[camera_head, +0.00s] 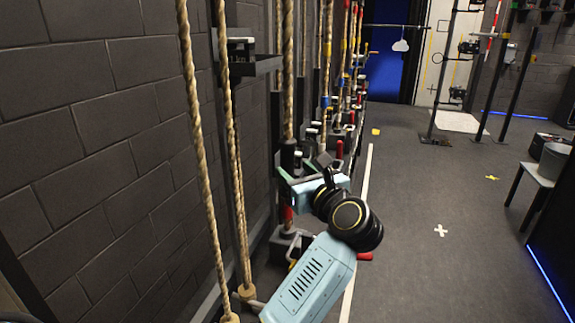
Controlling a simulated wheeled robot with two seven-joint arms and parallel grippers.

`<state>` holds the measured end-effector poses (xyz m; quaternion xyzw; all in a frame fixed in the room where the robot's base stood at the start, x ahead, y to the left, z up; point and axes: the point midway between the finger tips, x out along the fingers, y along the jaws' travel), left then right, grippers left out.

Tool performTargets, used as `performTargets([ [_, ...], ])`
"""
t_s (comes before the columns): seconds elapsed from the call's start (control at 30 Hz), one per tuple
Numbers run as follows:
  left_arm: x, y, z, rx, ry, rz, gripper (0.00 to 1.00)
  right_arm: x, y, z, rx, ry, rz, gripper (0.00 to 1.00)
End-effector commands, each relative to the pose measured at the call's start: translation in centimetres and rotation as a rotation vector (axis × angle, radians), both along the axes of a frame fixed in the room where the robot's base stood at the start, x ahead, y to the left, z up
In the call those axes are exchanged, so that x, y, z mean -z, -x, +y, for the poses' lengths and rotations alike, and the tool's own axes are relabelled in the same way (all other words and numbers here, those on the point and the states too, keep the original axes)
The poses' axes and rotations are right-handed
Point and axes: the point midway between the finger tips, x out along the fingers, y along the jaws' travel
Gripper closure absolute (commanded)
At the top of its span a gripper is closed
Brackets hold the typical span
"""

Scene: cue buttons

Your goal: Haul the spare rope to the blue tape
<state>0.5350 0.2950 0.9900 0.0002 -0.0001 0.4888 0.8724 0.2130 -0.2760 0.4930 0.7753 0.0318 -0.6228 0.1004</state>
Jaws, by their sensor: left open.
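Two tan ropes (199,150) hang close to me along the left wall, with pale wooden ends at the bottom. A thicker rope (289,70) hangs farther in, above a black fitting. I cannot tell which is the spare rope. Blue tape (325,101) shows as a band on a rope farther along the row. My left gripper (289,177) is open near the thicker rope's lower fittings, partly hidden by its own wrist; I cannot tell whether it touches them. My right gripper is not in view.
More ropes with red, yellow and blue bands line the wall. A bracket (248,62) juts from the brick wall. A white floor line (359,200) runs along the rope row. The floor right of it is mostly clear. A bucket (553,160) stands on a stool.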

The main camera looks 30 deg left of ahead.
Motion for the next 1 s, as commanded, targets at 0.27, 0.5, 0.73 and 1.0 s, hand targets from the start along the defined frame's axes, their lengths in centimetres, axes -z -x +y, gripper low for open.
performTargets([
  [0.27,0.0,-2.6,4.3,-0.001,-0.004,0.0,0.51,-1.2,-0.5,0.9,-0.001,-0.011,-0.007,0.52],
  [0.5,0.0,-3.4,5.6,0.0,0.0,0.0,0.51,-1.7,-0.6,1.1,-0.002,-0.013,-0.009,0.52],
  [0.73,0.0,-3.4,5.6,0.001,0.001,0.001,0.51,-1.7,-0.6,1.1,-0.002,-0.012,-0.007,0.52],
  [1.0,0.0,-3.4,5.6,0.001,0.001,0.001,0.84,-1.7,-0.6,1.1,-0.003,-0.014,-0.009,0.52],
])
